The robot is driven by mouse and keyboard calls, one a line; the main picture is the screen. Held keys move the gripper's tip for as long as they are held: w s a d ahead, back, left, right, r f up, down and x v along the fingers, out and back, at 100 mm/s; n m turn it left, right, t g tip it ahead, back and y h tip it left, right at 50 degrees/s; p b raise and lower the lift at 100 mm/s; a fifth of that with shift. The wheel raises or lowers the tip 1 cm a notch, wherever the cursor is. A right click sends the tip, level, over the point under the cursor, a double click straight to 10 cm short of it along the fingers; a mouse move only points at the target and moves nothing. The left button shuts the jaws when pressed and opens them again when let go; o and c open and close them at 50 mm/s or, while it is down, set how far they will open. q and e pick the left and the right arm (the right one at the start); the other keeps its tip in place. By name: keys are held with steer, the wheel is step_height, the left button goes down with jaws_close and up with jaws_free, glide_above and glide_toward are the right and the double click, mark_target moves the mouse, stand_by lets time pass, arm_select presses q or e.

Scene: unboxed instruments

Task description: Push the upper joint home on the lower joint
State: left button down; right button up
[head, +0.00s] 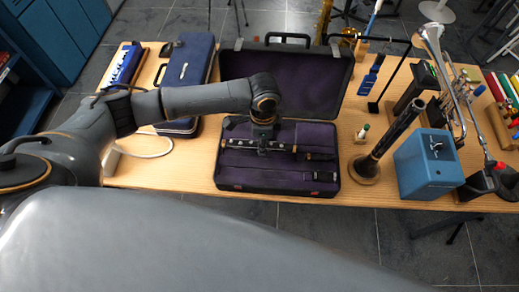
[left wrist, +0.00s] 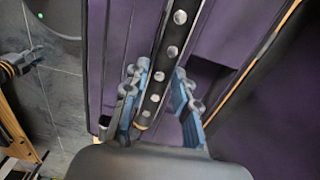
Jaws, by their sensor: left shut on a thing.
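A black instrument joint with silver keys (head: 236,143) lies level over the purple-lined case in the head view. My left gripper (head: 264,149) reaches down onto it near its middle and is shut on it. In the left wrist view the joint (left wrist: 173,50) runs between the gripper's blue fingers (left wrist: 158,98), with a gold ring near its lower end. A second dark piece (head: 321,157) lies just to the right in the case; I cannot tell whether the two touch or which is the upper joint.
The open black case (head: 222,184) has its lid (head: 318,80) raised behind. A dark upright tube on a round wooden base (head: 364,170) and a blue box (head: 428,165) stand to the right. A closed blue case (head: 190,75) lies to the left.

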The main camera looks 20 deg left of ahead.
arm_select(q)
steer(key=shift+r+p, duration=1)
